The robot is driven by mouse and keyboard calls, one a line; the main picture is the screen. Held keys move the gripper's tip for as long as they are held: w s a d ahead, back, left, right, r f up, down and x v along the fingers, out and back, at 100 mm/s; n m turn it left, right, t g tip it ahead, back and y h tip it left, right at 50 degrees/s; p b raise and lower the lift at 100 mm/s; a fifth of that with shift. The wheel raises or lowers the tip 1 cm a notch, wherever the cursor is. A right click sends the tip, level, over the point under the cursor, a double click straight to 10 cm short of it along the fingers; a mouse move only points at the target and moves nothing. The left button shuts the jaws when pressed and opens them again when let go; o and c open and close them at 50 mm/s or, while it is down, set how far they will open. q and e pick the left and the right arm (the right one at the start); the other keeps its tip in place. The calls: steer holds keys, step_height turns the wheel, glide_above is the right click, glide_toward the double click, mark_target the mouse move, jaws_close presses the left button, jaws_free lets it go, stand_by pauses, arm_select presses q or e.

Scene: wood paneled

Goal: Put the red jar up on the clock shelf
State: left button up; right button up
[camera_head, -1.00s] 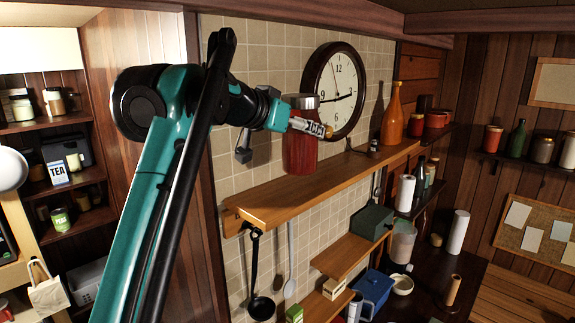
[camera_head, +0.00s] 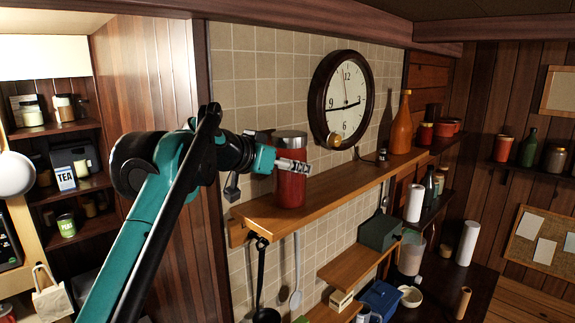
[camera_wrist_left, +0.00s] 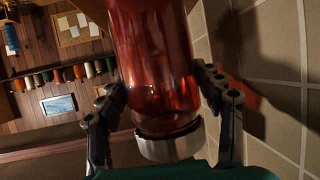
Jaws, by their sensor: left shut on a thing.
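The red jar (camera_head: 290,188), a see-through red cylinder with a silver lid, stands upright at the left part of the clock shelf (camera_head: 345,182). Its base appears to be at the shelf's top; I cannot tell whether it bears fully on the wood. My left gripper (camera_head: 297,167) is shut on the jar near its lid, from the left side. In the left wrist view the jar (camera_wrist_left: 155,65) sits between both fingers (camera_wrist_left: 168,92). The round clock (camera_head: 341,98) hangs on the wall behind the shelf. My right gripper is not in view.
An orange bottle (camera_head: 402,125) and a small dark item (camera_head: 382,154) stand farther right on the shelf. The shelf between them and the jar is clear. Ladles (camera_head: 261,280) hang below its left end. The tiled wall (camera_head: 270,90) is close behind the jar.

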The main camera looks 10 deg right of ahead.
arm_select(q)
steer(key=o, duration=1.4)
steer(key=shift+s+f, duration=0.1)
steer(key=o, duration=0.4)
steer(key=shift+s, duration=0.1)
steer(key=shift+r+b+v, duration=0.1)
steer(key=shift+b+v, duration=0.35)
steer(key=shift+v, duration=2.6)
steer(key=shift+r+b+v, duration=0.15)
steer(key=shift+b+v, duration=0.25)
steer(key=shift+v, duration=2.6)
steer(key=s+a+f+n+y, duration=0.3)
steer(key=s+a+f, duration=0.3)
steer(key=f, duration=1)
steer(key=s+a+f+n+g+y, duration=0.1)
steer(key=s+a+f+n+y, duration=0.2)
steer(key=f, duration=1.4)
steer(key=s+a+f+n+g+y, duration=0.1)
steer(key=s+a+f+n+y, duration=0.2)
steer(key=s+a+f, duration=0.7)
steer(key=shift+s+a+f+y, duration=0.15)
steer(key=shift+a+f, duration=0.35)
steer(key=shift+f, duration=0.6)
steer(key=shift+s+a+f+y, duration=0.15)
steer(key=shift+a+f, duration=0.4)
steer(key=shift+f, duration=0.6)
steer(key=shift+s+a+f+y, duration=0.15)
steer(key=shift+a+f, duration=0.35)
steer(key=shift+f, duration=0.6)
